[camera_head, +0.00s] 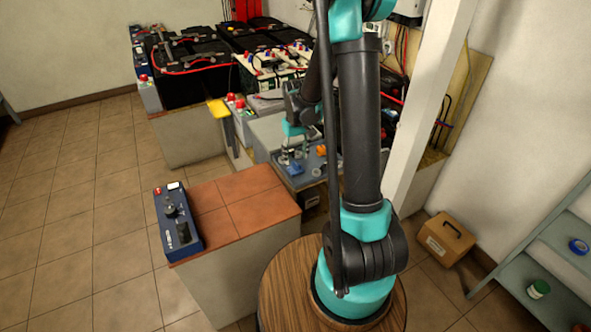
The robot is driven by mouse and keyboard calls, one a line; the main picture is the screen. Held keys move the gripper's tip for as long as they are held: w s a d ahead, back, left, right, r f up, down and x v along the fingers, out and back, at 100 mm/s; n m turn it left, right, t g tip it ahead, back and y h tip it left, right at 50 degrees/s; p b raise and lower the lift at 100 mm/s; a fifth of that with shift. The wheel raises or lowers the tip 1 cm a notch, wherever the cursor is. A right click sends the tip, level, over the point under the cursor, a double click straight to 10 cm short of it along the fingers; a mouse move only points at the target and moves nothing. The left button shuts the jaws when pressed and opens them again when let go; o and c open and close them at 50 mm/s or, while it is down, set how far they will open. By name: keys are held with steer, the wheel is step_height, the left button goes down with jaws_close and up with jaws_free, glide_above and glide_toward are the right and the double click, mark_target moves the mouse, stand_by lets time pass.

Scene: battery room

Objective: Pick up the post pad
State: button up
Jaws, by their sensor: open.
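My gripper (291,157) is small and partly shadowed in the head view, below the teal wrist of my arm. It is open and points down over a blue-grey surface (284,178) that bears small parts. Among these are a blue piece (295,169) near the fingers and an orange piece (321,150) to the right. I cannot tell which small part is the post pad, and I cannot tell whether the fingers touch anything. My arm hides the area just to the right.
Large black batteries (190,75) with red cables stand behind. A tiled block (235,200) with a blue device (177,222) is in front. A white post (432,95) rises right of my arm. A cardboard box (446,238) and shelves (555,245) are at right. Floor at left is clear.

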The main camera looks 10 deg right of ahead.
mark_target(297, 165)
steer(key=shift+f, duration=2.6)
steer(key=shift+s, duration=0.1)
steer(key=c, duration=0.6)
steer(key=shift+d, duration=0.1)
steer(key=shift+r, duration=0.15)
step_height(297, 165, up, 20)
